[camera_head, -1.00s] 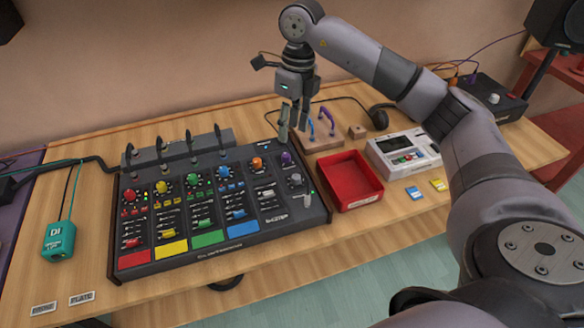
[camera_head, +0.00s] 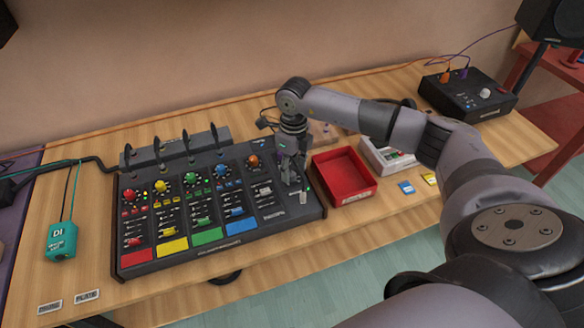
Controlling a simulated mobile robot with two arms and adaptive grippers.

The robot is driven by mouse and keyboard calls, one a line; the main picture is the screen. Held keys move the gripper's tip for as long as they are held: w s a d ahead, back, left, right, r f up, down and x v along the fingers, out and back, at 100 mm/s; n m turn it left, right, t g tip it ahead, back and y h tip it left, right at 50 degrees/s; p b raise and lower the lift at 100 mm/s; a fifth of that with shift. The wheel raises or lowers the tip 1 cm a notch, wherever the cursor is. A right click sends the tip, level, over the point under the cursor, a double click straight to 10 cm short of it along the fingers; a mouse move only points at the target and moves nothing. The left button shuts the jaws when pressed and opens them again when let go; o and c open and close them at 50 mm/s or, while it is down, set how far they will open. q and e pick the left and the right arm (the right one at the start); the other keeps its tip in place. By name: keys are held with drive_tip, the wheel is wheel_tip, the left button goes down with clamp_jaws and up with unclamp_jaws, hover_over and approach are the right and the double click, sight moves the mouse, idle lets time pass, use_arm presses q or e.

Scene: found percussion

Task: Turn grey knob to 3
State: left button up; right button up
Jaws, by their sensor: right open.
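The black mixer (camera_head: 220,243) lies on the wooden table with rows of coloured knobs, faders and colour blocks. My right gripper (camera_head: 291,182) is open and points down over the mixer's right-hand section. Its fingers are low, close to the panel. The mixer's grey knob is hidden by these fingers, so I cannot tell its setting or whether they touch it. A pale fader cap (camera_head: 303,198) shows just below the fingers. The orange knob (camera_head: 252,161) is left of the gripper. My left gripper is not in view.
A red tray (camera_head: 345,197) stands right of the mixer. A white device (camera_head: 378,157) is partly behind my right arm. A black box (camera_head: 455,95) with a pale knob (camera_head: 485,93) sits at the far right. A teal DI box (camera_head: 61,241) lies at the left.

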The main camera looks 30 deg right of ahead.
drive_tip(key=shift+f, duration=0.75)
drive_tip(key=shift+c, duration=0.5)
clamp_jaws()
